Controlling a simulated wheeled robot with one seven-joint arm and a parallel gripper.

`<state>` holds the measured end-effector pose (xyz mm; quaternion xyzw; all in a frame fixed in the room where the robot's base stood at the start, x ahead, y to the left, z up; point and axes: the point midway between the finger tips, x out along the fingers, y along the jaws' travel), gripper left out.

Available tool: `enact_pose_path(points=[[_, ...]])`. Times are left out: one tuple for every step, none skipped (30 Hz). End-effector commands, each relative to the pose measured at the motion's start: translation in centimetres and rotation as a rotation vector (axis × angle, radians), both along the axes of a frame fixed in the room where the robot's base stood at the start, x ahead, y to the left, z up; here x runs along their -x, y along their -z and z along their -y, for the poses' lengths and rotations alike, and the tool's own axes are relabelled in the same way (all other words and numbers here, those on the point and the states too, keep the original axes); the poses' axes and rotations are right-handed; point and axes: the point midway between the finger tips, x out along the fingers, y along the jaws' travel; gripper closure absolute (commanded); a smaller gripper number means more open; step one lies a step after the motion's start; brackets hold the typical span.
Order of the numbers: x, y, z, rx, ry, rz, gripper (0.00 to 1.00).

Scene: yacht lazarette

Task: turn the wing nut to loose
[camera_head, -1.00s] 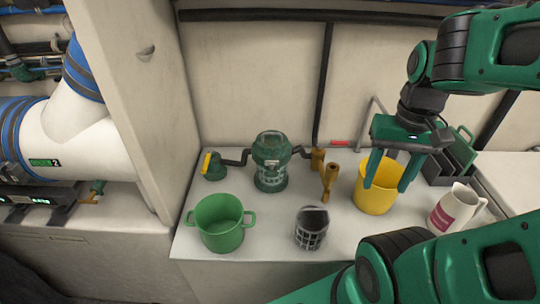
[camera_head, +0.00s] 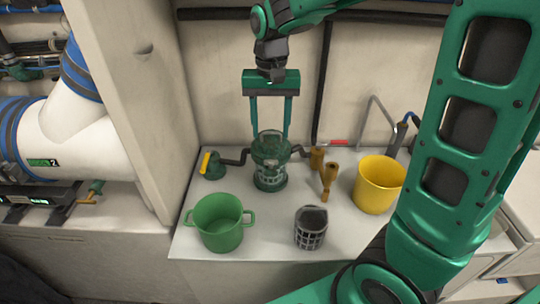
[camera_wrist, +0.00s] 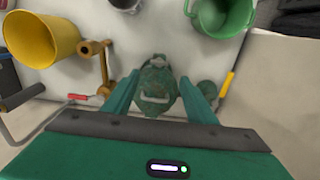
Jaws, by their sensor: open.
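The green strainer (camera_head: 270,178) with a clear middle stands at the back of the white worktop, with pipes on both sides. In the wrist view its round green top (camera_wrist: 157,75) shows, with a pale grey bar-like piece (camera_wrist: 153,97) across it that looks like the wing nut. My gripper (camera_head: 270,134) points down over the strainer with two green fingers apart. In the wrist view the fingers of my gripper (camera_wrist: 160,79) lie on either side of the top. I cannot tell whether they touch it. The wing nut is not clear in the head view.
A green pot (camera_head: 219,224), a dark strainer basket (camera_head: 311,228) and a yellow bucket (camera_head: 378,185) stand on the worktop (camera_head: 270,232). A brass valve (camera_head: 328,178) is right of the strainer. A yellow-handled valve (camera_head: 211,166) is left. The wall is close behind.

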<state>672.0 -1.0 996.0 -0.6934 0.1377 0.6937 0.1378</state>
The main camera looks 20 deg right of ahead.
Motion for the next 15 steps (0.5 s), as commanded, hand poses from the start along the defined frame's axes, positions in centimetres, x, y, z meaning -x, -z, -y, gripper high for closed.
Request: enact_pose_path(points=[[0.1,0.6,0.0,0.001,0.000,-0.004,0.48],[0.1,1.0,0.0,0.001,0.000,-0.004,0.48],[0.1,1.6,0.0,0.001,0.000,-0.004,0.48],[0.2,2.1,0.0,0.001,0.000,-0.005,0.48],[0.2,2.6,0.0,0.001,0.000,-0.005,0.48],[0.1,3.3,0.1,0.002,0.001,-0.005,0.48],[0.1,3.9,0.1,0.001,0.001,-0.005,0.48],[0.2,4.5,0.1,0.002,0.001,-0.006,0.48],[0.2,5.2,0.1,0.001,0.001,-0.005,0.48],[0.2,5.7,0.1,0.002,0.001,-0.006,0.48],[0.2,6.2,0.1,0.001,0.001,-0.005,0.48],[0.2,6.9,0.1,0.001,0.001,-0.006,0.48],[0.2,7.3,0.1,0.001,0.000,-0.005,0.48],[0.2,7.7,0.1,0.001,0.000,-0.005,0.48],[0.2,8.2,0.1,0.001,0.000,-0.004,0.48]])
